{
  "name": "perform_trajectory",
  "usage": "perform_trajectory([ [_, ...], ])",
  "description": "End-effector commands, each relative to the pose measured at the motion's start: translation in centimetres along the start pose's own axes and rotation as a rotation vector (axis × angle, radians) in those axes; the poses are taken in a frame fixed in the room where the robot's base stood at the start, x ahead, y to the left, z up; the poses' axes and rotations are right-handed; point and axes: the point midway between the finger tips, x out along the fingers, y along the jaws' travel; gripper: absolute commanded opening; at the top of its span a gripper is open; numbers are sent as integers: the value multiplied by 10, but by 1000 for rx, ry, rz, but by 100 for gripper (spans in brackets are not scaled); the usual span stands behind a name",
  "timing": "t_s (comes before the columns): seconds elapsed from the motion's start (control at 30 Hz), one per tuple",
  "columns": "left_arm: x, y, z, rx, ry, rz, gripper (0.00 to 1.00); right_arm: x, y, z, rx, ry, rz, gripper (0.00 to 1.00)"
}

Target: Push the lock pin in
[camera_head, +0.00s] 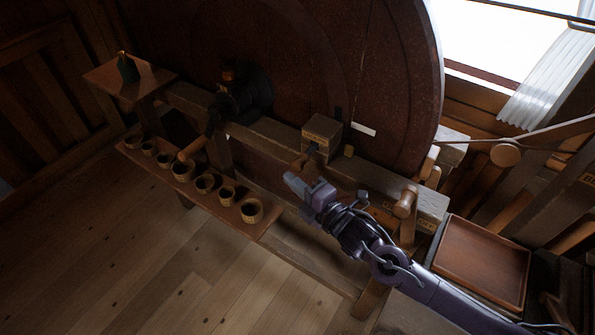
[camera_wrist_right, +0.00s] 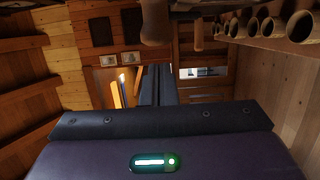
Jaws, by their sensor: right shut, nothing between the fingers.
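A square wooden block (camera_head: 322,135) stands on the long beam of the big wheel in the head view. A short wooden peg (camera_head: 300,163) shows at its lower left, near my gripper; I cannot tell for sure whether this is the lock pin or how far in it sits. My right gripper (camera_head: 292,180) is shut and empty, just below and in front of the block, seemingly apart from it. In the right wrist view its closed fingers (camera_wrist_right: 156,85) point away from the camera, and a blurred rounded wooden piece (camera_wrist_right: 155,22) shows above them. My left gripper is not in view.
A large dark wheel (camera_head: 380,80) rises behind the beam (camera_head: 265,128). Several wooden cups (camera_head: 251,211) line a low shelf at the left. A wooden handle (camera_head: 405,202) stands right of my gripper, and an empty tray (camera_head: 483,262) lies farther right. The floor in front is clear.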

Motion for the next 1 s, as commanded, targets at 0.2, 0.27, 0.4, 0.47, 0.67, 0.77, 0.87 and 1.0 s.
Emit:
perform_trajectory([
  [0.2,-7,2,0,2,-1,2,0,3,0,12,2,1,0,0],
  [0.27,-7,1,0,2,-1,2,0,3,0,13,2,1,0,0],
  [0.4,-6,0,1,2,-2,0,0,3,-1,13,2,1,0,0],
  [0.47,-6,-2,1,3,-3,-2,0,3,-1,13,2,1,0,0],
  [0.67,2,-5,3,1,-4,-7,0,6,-3,27,-4,-2,1,0],
  [0.77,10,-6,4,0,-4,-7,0,10,-4,42,-4,-2,2,0],
  [0.87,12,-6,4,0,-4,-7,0,12,-2,51,0,-1,1,0],
  [1.0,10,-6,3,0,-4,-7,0,12,0,52,0,-4,0,0],
])
